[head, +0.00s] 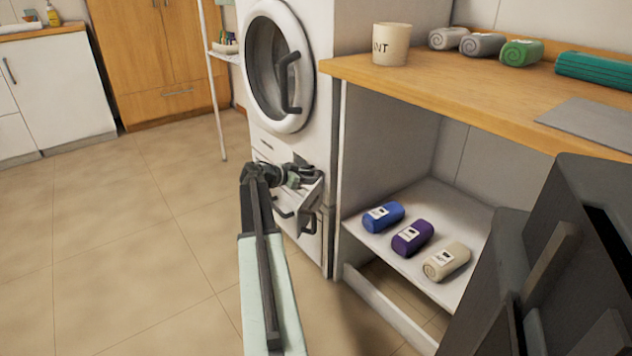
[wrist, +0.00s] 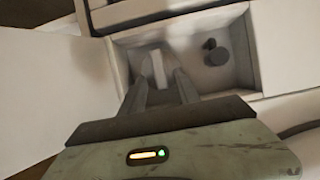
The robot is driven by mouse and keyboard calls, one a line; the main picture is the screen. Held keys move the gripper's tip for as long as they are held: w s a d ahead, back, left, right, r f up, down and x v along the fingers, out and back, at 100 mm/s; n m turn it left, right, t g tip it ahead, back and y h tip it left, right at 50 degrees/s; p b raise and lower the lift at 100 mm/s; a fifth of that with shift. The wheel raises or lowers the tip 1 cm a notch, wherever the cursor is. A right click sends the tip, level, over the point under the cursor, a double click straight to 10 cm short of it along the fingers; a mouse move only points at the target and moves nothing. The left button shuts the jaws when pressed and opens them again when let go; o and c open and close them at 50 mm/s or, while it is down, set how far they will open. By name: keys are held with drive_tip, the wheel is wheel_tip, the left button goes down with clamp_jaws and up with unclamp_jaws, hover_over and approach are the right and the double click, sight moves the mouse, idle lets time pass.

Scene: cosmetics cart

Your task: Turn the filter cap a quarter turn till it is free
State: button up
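The filter recess (wrist: 122,58) is an open box low on the front of the washing machine (head: 322,35). Inside it, a pale upright ridge, apparently the grip of the filter cap (wrist: 158,70), shows between my fingertips. The cap's round body is hard to make out against the grey recess. My gripper (wrist: 161,80) reaches into the recess with one finger on each side of the ridge. The fingers look apart, with a small gap beside the ridge. In the head view my gripper (head: 295,180) is at the machine's lower front, where my arm hides the cap.
A small dark round knob (wrist: 215,52) sits in the recess right of the cap. A pale open flap (wrist: 55,75) stands left in the wrist view. An open shelf (head: 375,238) with rolled towels is right of the machine; the floor on the left is clear.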

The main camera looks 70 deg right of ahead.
drive_tip(key=shift+s+d+f, duration=0.3)
drive_tip(key=shift+s+d, duration=0.05)
drive_tip(key=shift+d, duration=0.2)
drive_tip(key=shift+c, duration=0.4)
